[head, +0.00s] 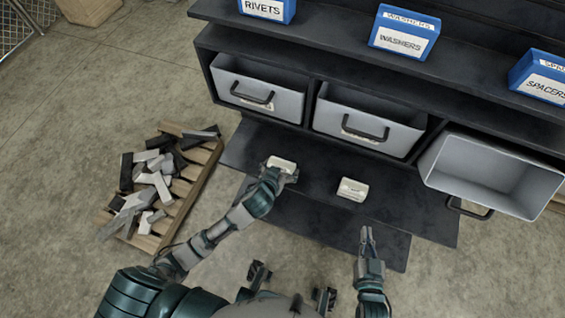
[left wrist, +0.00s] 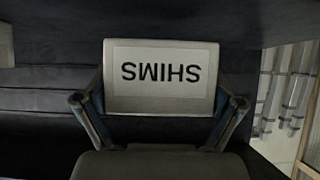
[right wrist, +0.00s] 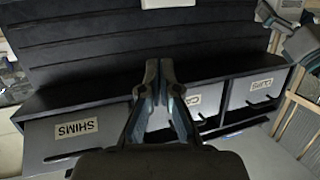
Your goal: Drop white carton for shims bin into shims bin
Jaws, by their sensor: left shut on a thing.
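My left gripper (head: 277,172) is shut on a white carton (head: 281,163), low over the black lower shelf. In the left wrist view the carton (left wrist: 160,75) sits between both fingers, its SHIMS label upside down. My right gripper (head: 367,236) looks shut and empty in front of the shelf; its fingers (right wrist: 158,80) lie close together. A bin labelled SHIMS (right wrist: 85,138) shows at the left of the right wrist view. The head view has three grey bins; their labels are too small to read, so I cannot match the shims bin there.
A second white carton (head: 353,189) lies on the lower shelf. The left bin (head: 283,99) and middle bin (head: 400,138) sit in the rack; the right bin (head: 447,160) is tilted out, open. Blue boxes (head: 404,34) stand above. A pallet of metal pieces (head: 180,208) lies left.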

